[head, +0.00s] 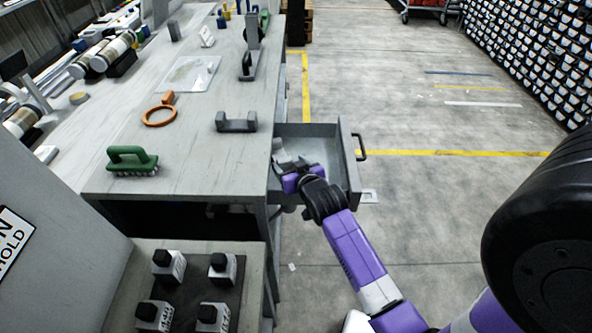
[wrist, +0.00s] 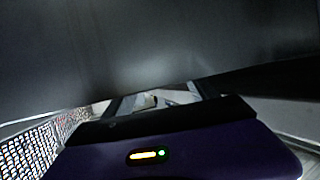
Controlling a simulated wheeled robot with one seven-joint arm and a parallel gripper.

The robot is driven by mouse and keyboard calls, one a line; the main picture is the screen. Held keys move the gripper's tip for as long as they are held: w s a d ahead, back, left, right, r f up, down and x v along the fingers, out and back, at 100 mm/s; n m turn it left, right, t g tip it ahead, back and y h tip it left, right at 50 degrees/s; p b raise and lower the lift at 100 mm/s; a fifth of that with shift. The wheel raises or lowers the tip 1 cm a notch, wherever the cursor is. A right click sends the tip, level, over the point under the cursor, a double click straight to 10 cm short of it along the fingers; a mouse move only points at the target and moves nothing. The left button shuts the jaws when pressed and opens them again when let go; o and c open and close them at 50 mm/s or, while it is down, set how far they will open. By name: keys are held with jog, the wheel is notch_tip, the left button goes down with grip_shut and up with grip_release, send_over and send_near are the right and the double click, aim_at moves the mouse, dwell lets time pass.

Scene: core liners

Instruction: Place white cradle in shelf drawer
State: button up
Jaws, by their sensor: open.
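The shelf drawer (head: 349,160) is pulled open at the right side of the workbench in the head view. My gripper (head: 287,160) reaches down into the drawer's left part, close to the bench side. A small pale piece shows at its tip there; I cannot tell whether it is the white cradle or my finger. In the wrist view my gripper (wrist: 160,97) has its fingers apart, with a whitish shape (wrist: 150,100) between or just beyond them, perhaps the white cradle. Its contact with the fingers and the drawer floor is hidden.
On the bench (head: 200,140) lie a grey cradle (head: 236,124), a green brush (head: 132,160) and an orange ring (head: 160,116). A dark grey surface (wrist: 150,45) fills the upper wrist view. The floor (head: 430,190) right of the drawer is clear.

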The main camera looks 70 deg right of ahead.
jog(key=v, duration=0.6)
dwell(0.5)
